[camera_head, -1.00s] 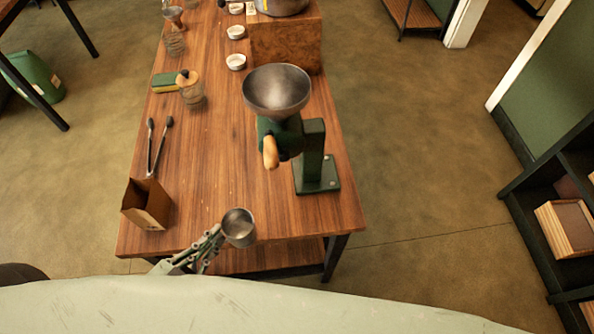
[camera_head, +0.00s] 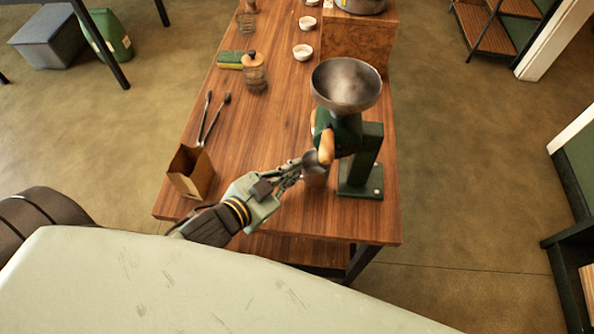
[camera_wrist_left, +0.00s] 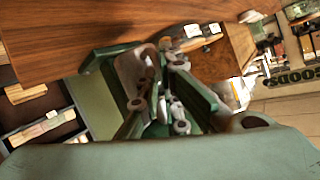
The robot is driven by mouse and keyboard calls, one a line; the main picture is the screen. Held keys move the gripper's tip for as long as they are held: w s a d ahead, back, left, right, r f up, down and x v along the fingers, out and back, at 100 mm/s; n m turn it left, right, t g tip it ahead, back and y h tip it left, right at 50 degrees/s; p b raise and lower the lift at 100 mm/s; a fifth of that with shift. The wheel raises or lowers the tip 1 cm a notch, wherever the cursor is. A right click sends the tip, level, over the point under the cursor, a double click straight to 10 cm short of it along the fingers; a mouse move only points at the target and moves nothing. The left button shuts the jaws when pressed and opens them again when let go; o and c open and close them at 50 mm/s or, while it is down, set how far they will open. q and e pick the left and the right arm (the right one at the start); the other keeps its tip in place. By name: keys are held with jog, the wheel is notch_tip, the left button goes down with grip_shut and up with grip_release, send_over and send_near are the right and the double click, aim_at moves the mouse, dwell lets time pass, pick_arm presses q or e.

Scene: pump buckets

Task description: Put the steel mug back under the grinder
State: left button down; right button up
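The steel mug (camera_head: 315,168) is at the grinder's front left, just beside and below the wooden crank knob (camera_head: 326,146), which partly hides it. My left gripper (camera_head: 299,171) reaches in from the lower left and is shut on the mug's left side. The green grinder (camera_head: 369,155) with its steel hopper (camera_head: 346,84) stands near the table's right edge. I cannot tell whether the mug touches the table or is fully under the outlet. In the left wrist view, the green finger links (camera_wrist_left: 165,95) crowd the middle, and the mug is not clear. My right gripper is not in view.
An open brown paper box (camera_head: 190,172) and tongs (camera_head: 213,118) lie left on the wooden table (camera_head: 258,130). Behind them are a glass jar (camera_head: 255,72), a green-yellow sponge (camera_head: 230,60) and white dishes (camera_head: 302,52). A wooden block (camera_head: 352,42) stands behind the grinder.

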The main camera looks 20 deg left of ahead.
pick_arm(q)
jog(key=shift+w+d+r, duration=0.1)
jog(key=shift+w+d, duration=0.1)
jog(key=shift+w, duration=0.4)
jog(key=shift+w+d, duration=0.15)
jog(key=shift+w, duration=0.6)
notch_tip(320, 180, down, 4)
jog(key=shift+s+r+p, duration=0.1)
jog(key=shift+r+p, duration=0.05)
jog(key=shift+p, duration=0.15)
jog(key=c, duration=2)
grip_release()
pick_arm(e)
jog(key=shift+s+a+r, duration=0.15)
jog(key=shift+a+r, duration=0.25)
